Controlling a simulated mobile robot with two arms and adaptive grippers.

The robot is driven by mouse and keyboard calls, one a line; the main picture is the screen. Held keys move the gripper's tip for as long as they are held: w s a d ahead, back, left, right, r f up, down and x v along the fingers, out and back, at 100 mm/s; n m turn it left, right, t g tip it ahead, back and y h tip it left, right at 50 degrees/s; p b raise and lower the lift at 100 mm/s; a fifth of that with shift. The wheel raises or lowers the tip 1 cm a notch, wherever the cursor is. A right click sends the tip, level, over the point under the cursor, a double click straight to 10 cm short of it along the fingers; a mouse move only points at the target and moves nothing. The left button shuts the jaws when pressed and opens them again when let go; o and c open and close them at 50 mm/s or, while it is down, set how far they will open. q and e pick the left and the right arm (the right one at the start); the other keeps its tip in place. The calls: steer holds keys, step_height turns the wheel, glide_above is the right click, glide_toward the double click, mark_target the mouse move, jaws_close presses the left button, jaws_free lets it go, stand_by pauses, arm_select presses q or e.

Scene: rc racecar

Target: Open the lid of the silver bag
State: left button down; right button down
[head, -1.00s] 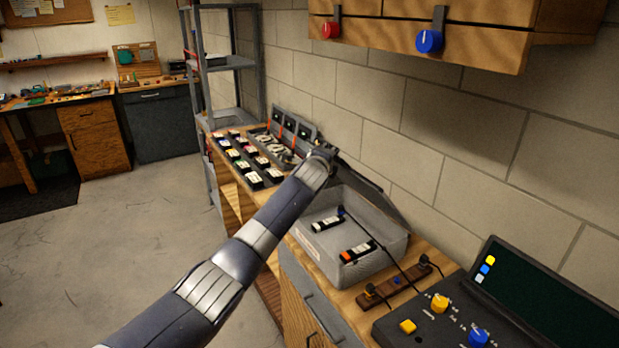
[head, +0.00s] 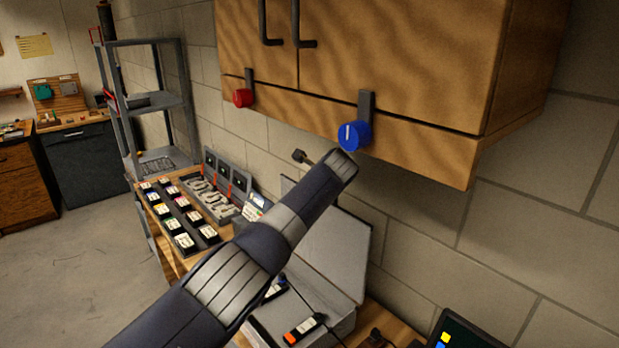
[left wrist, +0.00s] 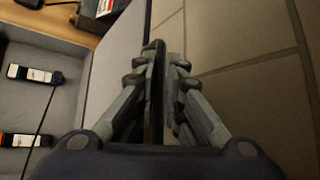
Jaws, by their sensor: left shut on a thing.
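The silver bag (head: 338,331) is a grey open-topped case on the wooden bench, partly covered by my left arm. Its lid (head: 338,250) stands raised at the wall side, inner face toward me. The left wrist view shows the lid (left wrist: 117,75) as a grey panel beside the bag's inside (left wrist: 50,95). My left gripper (left wrist: 160,95) is shut on the lid's edge. Two battery-like packs lie in the bag, one white-labelled (left wrist: 36,74) and one orange-ended (head: 304,328). My right gripper is not in view.
A wooden wall cabinet with a red knob (head: 243,97) and a blue knob (head: 354,136) hangs close above my left wrist. A rack of small packs (head: 178,215) stands left of the bag. A dark-screened console (head: 470,335) is at the lower right.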

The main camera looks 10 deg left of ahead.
arm_select(q)
steer(key=shift+s+f+g, duration=0.1)
steer(key=shift+f+g, duration=0.2)
steer(key=shift+f, duration=0.45)
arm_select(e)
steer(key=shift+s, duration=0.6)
arm_select(q)
steer(key=c, duration=1.9)
jaws_free()
steer(key=shift+o, duration=1.1)
steer(key=shift+w, duration=0.2)
steer(key=shift+d, duration=0.1)
steer(key=shift+r, duration=0.1)
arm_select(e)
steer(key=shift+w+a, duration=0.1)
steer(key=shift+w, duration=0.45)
